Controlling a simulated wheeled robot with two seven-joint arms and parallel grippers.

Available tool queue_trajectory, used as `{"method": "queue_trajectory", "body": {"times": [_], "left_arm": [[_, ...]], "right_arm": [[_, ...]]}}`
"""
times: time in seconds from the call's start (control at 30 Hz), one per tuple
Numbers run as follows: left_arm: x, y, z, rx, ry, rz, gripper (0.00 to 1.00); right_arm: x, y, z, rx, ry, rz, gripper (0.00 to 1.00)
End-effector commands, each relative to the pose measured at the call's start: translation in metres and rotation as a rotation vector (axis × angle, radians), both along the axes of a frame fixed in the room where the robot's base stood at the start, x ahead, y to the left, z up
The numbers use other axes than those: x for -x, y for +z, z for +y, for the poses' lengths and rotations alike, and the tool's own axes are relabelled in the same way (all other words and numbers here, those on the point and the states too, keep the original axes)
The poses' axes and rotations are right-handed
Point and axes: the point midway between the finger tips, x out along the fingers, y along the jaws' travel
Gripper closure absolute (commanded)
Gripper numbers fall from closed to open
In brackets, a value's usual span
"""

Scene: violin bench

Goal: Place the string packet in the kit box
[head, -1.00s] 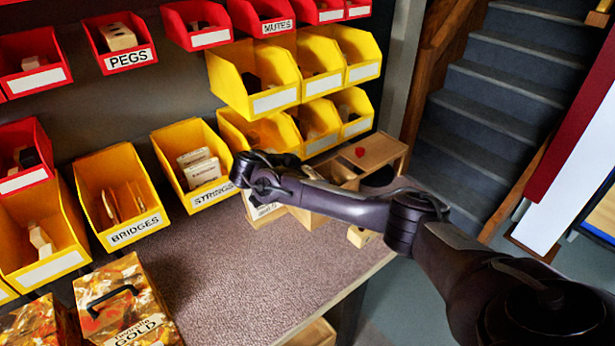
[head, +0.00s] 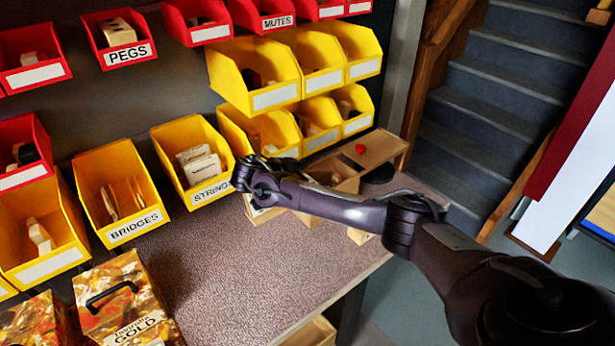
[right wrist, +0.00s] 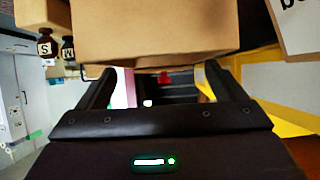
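Pale string packets (head: 198,162) stand in the yellow bin labelled STRINGS (head: 212,192). My right gripper (head: 246,176) is beside that bin's right front corner in the head view, seen small and dark. In the right wrist view its fingers (right wrist: 160,82) are apart, with background showing between them. A plain tan box (right wrist: 155,30) fills the top of that view, just beyond the fingertips; I cannot tell whether they touch it. A wooden box (head: 345,184) is partly hidden behind my right arm; I cannot tell whether it is the kit box. My left gripper is not in view.
The BRIDGES bin (head: 134,228) stands left of the strings bin. More yellow bins (head: 272,98) and red bins (head: 127,54) are above. A patterned GOLD case (head: 122,300) is at the front left. The bench top (head: 235,270) is clear in the middle. A red knob (head: 360,149) shows at the back.

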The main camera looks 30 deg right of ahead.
Motion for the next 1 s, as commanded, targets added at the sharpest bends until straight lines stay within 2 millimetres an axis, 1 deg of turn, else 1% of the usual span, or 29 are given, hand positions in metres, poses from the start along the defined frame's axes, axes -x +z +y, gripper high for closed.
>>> {"method": "queue_trajectory", "body": {"times": [0.03,0.27,0.37,0.43,0.5,0.57,0.67,0.7,0.77,0.8,0.9,1.0], "left_arm": [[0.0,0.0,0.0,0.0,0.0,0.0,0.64],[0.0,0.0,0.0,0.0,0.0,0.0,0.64],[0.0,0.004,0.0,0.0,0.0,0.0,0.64],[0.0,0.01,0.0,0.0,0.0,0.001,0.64],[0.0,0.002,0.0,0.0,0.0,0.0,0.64],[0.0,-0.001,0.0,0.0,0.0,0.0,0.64],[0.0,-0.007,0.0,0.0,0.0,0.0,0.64],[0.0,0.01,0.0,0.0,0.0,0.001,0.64],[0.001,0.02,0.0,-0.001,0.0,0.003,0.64],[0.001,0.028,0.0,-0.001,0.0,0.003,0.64],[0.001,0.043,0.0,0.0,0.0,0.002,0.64],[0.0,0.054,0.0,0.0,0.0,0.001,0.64]], "right_arm": [[0.001,-0.003,0.0,0.001,0.004,0.005,0.0],[0.001,-0.003,0.0,0.001,0.004,0.006,0.0],[0.001,0.003,0.0,0.001,0.004,0.006,0.0],[0.001,0.014,0.0,0.001,0.003,0.004,0.0],[0.0,0.015,0.012,0.0,0.008,0.001,0.0],[0.001,0.021,0.024,0.0,0.008,-0.001,0.0],[0.002,0.033,0.046,0.0,0.008,-0.001,0.0],[0.003,0.048,0.055,-0.001,0.008,0.001,0.0],[0.005,0.056,0.068,0.0,0.007,0.003,0.0],[0.005,0.059,0.07,0.001,0.004,0.006,0.0],[0.006,0.064,0.081,0.001,0.004,0.006,0.0],[0.007,0.068,0.091,0.001,0.005,0.004,0.0]]}}
